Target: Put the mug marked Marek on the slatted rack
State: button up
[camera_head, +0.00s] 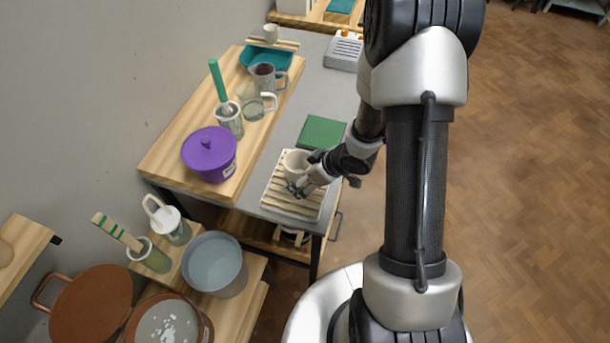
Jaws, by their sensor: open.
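A cream mug (295,162) stands on the slatted rack (289,205), toward its back edge. No name can be read on the mug at this size. The rack is pale with dark gaps and lies at the near end of the grey table. My gripper (298,188) is open just in front of the mug, low over the slats, and its wrist hides part of the mug's right side and of the rack. I cannot tell whether the fingers touch the mug. Another small cream mug (271,33) stands at the table's far end, by the teal tray (267,58).
A green board (322,132) lies behind the rack. A wooden shelf board (170,150) on the left holds a purple lidded pot (209,152), a jar with a green-handled tool (229,122) and glass jugs (259,104). A grey bucket (214,265) stands lower left. Open floor lies right.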

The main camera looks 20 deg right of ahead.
jog(key=shift+r, duration=0.25)
jog(key=s+d+r+m+h+p, duration=0.2)
jog(key=d+r, duration=0.1)
jog(key=r, duration=0.7)
jog(key=s+d+r+m+t+h+p, duration=0.1)
jog(key=s+d+r+h+p, duration=0.2)
jog(key=r, duration=0.6)
jog(key=s+d+r+m+h+p, duration=0.15)
jog(key=d+r, duration=0.25)
jog(key=r, duration=0.6)
jog(key=s+a+r+m+y, duration=0.1)
jog(key=s+a+r, duration=0.2)
jog(key=s+a, duration=0.3)
jog(key=s+a+r+m+g+y+b, duration=0.1)
jog(key=s+a+r+m, duration=0.1)
jog(key=s+a, duration=0.3)
jog(key=s+r, duration=0.1)
jog(key=s, duration=0.3)
jog(key=shift+s+a+g, duration=0.15)
jog(key=shift+a+g, duration=0.15)
jog(key=shift+a, duration=0.1)
